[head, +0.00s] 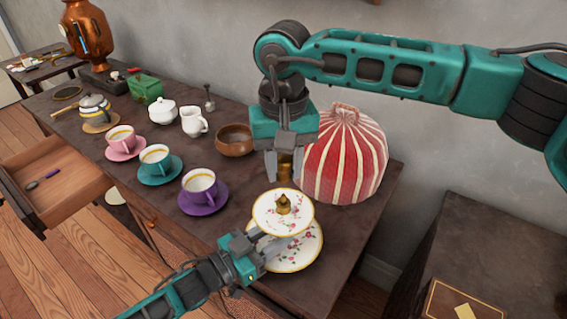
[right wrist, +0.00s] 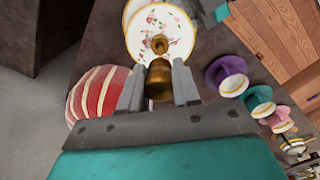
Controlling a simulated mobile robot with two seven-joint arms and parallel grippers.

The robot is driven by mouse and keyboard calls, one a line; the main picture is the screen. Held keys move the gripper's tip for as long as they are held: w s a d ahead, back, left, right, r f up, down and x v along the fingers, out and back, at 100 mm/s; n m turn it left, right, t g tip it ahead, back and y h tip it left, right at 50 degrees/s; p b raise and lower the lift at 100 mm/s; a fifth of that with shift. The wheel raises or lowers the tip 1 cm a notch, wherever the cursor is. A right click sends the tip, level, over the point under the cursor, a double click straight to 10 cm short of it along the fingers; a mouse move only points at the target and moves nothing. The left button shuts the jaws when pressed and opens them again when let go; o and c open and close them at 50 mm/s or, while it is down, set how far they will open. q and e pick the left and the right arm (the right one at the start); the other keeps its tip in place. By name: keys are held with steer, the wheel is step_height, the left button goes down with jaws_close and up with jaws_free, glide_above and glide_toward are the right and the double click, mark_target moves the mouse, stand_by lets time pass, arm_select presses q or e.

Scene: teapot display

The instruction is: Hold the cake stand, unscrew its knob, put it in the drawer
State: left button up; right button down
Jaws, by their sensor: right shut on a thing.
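The two-tier floral cake stand (head: 268,220) stands near the table's front right edge; its upper plate (right wrist: 175,22) also shows in the right wrist view. A brass fitting (head: 283,204) sits at its top centre. My right gripper (head: 284,168) is shut on a brass knob (right wrist: 159,82) and holds it above the stand, apart from the fitting. My left gripper (head: 268,243) reaches in from the front between the two plates; its fingertips are partly hidden under the upper plate.
A red-striped tea cosy (head: 345,155) stands close right of my right gripper. A wooden bowl (head: 235,140) and purple (head: 203,197), teal (head: 160,172) and pink (head: 125,147) cup saucers lie to the left. A teapot, creamer, sugar bowl and green box stand further back.

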arm_select(q)
steer(key=shift+o, duration=0.5)
steer(key=shift+s+a, duration=0.25)
steer(key=shift+a, duration=0.1)
steer(key=v, duration=1.1)
